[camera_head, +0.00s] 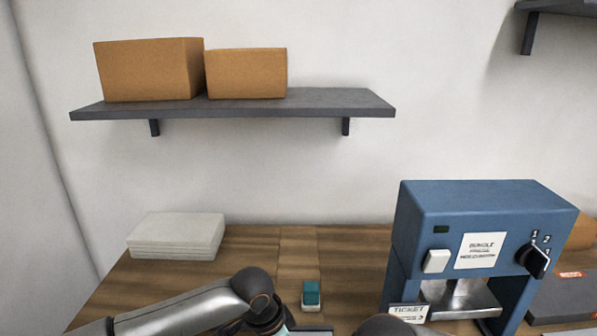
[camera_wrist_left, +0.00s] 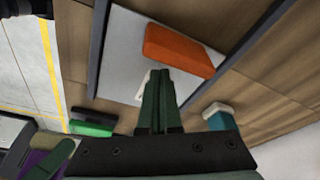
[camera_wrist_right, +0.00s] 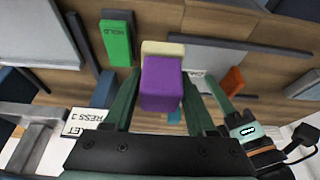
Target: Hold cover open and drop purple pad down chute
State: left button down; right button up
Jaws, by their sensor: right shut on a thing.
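The purple pad (camera_wrist_right: 162,82), with a cream part at its far end, is between the fingers of my right gripper (camera_wrist_right: 160,100), which is shut on it. Part of the pad shows at the lower left of the left wrist view (camera_wrist_left: 45,162). My left gripper (camera_wrist_left: 158,78) has its fingers together over a pale panel (camera_wrist_left: 125,50). A small white piece (camera_wrist_left: 143,88) shows beside its fingertips; I cannot tell whether it is gripped. The left gripper also shows right of the pad in the right wrist view (camera_wrist_right: 213,88). I cannot make out the cover or chute clearly.
An orange block (camera_wrist_left: 180,50) lies on the pale panel, between dark rails (camera_wrist_left: 238,45). A teal pad (camera_head: 311,293) stands on the table, left of the blue press (camera_head: 485,215). A green block marked HOLD (camera_wrist_right: 116,42) and a white stack (camera_head: 177,237) are also here.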

pick_arm(q)
jog(key=shift+a, duration=7)
jog(key=shift+d, duration=0.1)
pick_arm(e)
jog(key=shift+w+a+f, duration=0.15)
jog(key=shift+w+a, duration=1.15)
jog(key=shift+w, duration=0.35)
jog(key=shift+w+a+f, duration=0.15)
jog(key=shift+w+a, duration=1.15)
jog(key=shift+w, duration=0.4)
jog(key=shift+w+a+f, duration=0.15)
jog(key=shift+w+a, duration=1.15)
jog(key=shift+w, duration=0.35)
jog(key=shift+f, duration=0.1)
jog(key=shift+s+d+f, duration=0.1)
jog(key=shift+s+f, duration=0.05)
jog(key=shift+f, duration=0.6)
jog(key=shift+s+d+f, duration=0.1)
jog(key=shift+s+f, duration=0.1)
jog(key=shift+f, duration=0.5)
jog(key=shift+s+d+f, duration=0.1)
jog(key=shift+s+f, duration=0.05)
jog(key=shift+f, duration=0.6)
jog(key=o, duration=1.5)
jog(key=shift+o, duration=0.2)
jog(key=shift+r, duration=0.1)
notch_tip(320, 180, up, 7)
